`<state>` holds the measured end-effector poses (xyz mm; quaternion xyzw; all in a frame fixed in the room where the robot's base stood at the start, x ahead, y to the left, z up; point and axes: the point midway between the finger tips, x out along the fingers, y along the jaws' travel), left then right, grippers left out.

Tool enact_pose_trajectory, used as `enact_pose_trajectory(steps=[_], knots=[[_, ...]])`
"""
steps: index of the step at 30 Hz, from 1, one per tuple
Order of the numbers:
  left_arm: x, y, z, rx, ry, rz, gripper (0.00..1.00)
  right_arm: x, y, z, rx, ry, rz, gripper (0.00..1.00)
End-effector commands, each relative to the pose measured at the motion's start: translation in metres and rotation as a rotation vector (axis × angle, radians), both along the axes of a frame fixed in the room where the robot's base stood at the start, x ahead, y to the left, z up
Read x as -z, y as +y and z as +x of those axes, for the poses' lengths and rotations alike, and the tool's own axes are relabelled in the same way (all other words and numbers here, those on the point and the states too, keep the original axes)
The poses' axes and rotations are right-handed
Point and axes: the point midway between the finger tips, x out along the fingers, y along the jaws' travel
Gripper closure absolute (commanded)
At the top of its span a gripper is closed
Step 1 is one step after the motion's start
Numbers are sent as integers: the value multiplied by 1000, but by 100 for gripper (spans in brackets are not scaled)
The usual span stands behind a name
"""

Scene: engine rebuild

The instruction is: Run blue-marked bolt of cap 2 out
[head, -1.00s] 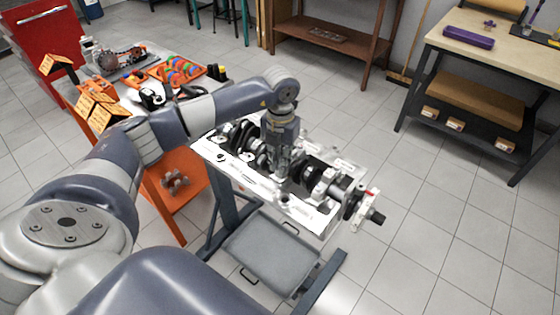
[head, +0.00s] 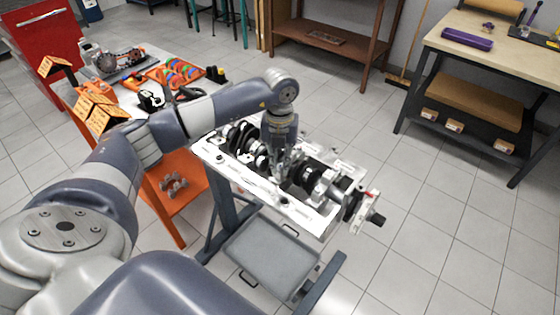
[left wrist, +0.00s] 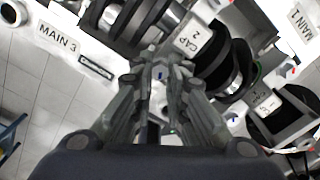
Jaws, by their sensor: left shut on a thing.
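The engine block (head: 318,220) rests belly-up on its stand, with the crankshaft (head: 303,172) and its bearing caps along the top. My left gripper (head: 279,176) points down onto the middle of the block. In the left wrist view my left gripper (left wrist: 160,66) is shut on a small blue-marked bolt (left wrist: 160,75), mostly hidden between its fingers. The cap with the "CAP 2" label (left wrist: 193,41) lies right beside the fingertips. I cannot tell how far the bolt stands out of the cap. My right gripper is not in view.
The orange cart (head: 178,208) with parts stands left of the block. A grey tray (head: 268,266) sits low on the stand. The wooden workbench (head: 500,55) is at the right. The "MAIN 3" label (left wrist: 58,36) is left of my fingers. Floor right of the block is clear.

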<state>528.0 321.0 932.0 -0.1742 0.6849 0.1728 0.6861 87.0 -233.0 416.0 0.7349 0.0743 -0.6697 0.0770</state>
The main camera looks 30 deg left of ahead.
Motion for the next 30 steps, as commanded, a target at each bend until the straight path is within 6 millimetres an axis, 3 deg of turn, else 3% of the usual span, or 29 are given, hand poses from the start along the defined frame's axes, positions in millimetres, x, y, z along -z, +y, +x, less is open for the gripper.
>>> enact_pose_trajectory(steps=[5,6,7,23,30], knots=[[1,0,0,1,0,1,100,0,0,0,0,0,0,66],[1,0,0,1,0,1,82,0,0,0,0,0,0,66],[1,0,0,1,0,1,78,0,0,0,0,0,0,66],[0,0,0,9,0,0,78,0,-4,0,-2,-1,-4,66],[0,0,0,147,1,1,78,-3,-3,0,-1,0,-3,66]])
